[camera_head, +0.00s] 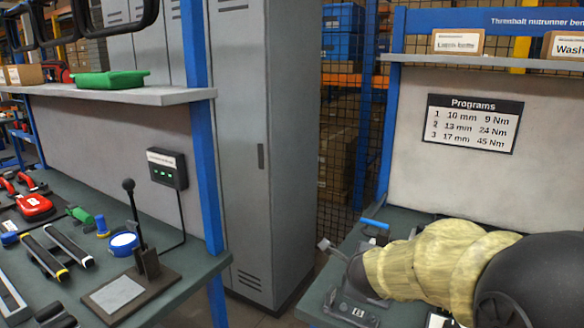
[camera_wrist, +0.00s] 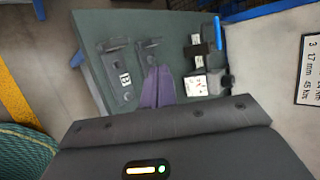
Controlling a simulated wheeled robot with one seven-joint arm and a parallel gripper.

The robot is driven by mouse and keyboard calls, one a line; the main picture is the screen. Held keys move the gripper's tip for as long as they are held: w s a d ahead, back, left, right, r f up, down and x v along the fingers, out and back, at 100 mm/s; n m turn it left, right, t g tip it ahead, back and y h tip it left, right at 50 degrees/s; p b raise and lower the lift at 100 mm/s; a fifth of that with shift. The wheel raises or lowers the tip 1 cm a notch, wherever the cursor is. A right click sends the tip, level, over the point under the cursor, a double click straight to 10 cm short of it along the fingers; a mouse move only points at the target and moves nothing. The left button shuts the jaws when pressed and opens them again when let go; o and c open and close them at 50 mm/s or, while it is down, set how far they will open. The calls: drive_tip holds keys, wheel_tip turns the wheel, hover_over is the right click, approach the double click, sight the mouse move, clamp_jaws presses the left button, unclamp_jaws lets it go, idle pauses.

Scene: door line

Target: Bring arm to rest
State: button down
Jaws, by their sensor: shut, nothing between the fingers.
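My arm (camera_head: 435,262), in a yellowish padded sleeve with a large black joint behind it, reaches in from the right over the right bench in the head view. The arm mostly hides my gripper there. In the wrist view the two purple fingers of my gripper (camera_wrist: 157,82) lie together, shut and empty, above the green bench top (camera_wrist: 112,28). The dark wrist housing with a small lit indicator fills the bottom of that view.
Near the fingers are a dark plate marked 13 (camera_wrist: 124,78) and a fixture with a blue handle (camera_wrist: 218,34). A Programs sign (camera_head: 473,123) hangs behind the right bench. A grey locker (camera_head: 245,150) stands between the benches. The left bench carries tools and a black lever (camera_head: 136,215).

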drive_tip(key=s+d+f+n+g, duration=0.1)
drive_tip(key=s+f+n+g, duration=0.4)
drive_tip(key=s+n, duration=0.55)
drive_tip(key=s+f+n+g, duration=0.3)
drive_tip(key=s+f+n, duration=0.4)
drive_tip(key=s+n, duration=0.4)
wheel_tip(320, 180, up, 20)
drive_tip(key=w+n+p, duration=0.1)
drive_tip(key=p, duration=1.9)
drive_tip(key=shift+w+r+y+p, duration=0.15)
drive_tip(key=shift+w+y+p, duration=0.15)
drive_tip(key=shift+w+y, duration=0.1)
